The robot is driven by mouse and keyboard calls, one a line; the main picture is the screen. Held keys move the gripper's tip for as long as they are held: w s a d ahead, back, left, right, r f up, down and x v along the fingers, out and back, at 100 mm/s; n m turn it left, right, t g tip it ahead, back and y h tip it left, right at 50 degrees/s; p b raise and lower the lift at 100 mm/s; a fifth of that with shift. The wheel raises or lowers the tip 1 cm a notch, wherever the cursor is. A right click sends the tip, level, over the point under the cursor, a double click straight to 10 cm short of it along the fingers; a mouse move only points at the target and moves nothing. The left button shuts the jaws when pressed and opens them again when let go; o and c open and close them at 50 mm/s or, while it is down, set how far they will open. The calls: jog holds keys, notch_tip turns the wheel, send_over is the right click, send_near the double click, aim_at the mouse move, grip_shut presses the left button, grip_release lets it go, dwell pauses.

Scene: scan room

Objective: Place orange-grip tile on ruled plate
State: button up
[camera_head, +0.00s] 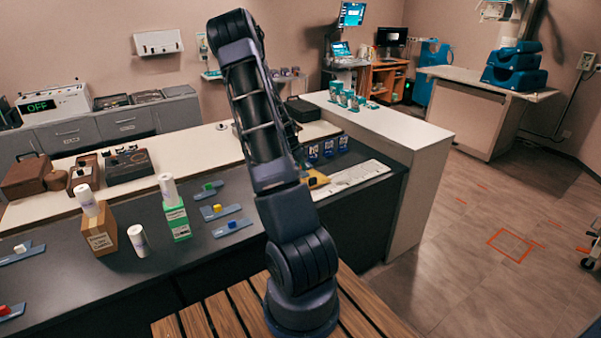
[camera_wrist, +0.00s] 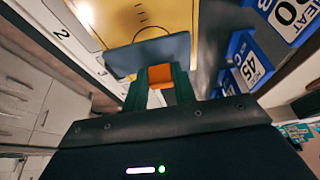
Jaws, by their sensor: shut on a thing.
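My gripper (camera_wrist: 158,78) is shut on the orange grip (camera_wrist: 158,76) of a blue-grey tile, with a green finger on each side. The tile (camera_wrist: 150,53) is in front of the fingertips in the wrist view, over a yellow panel (camera_wrist: 145,17) with thin dark lines. I cannot tell whether the tile touches that panel. In the head view a white plate with dark markings, apparently the ruled plate (camera_head: 358,176), lies on the dark counter right of my arm. A yellow patch (camera_head: 318,181) shows at its left end. My arm hides most of the gripper and tile there.
Blue numbered stands (camera_head: 328,148) are behind the plate and close right of the gripper in the wrist view (camera_wrist: 246,66). Tiles with green (camera_head: 209,187), yellow (camera_head: 218,208) and blue (camera_head: 232,224) grips lie left of my arm, near a green box (camera_head: 177,222).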

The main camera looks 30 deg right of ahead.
jog(key=shift+f, duration=1.9)
jog(key=shift+f, duration=0.3)
jog(key=o, duration=1.1)
jog(key=shift+c, duration=0.2)
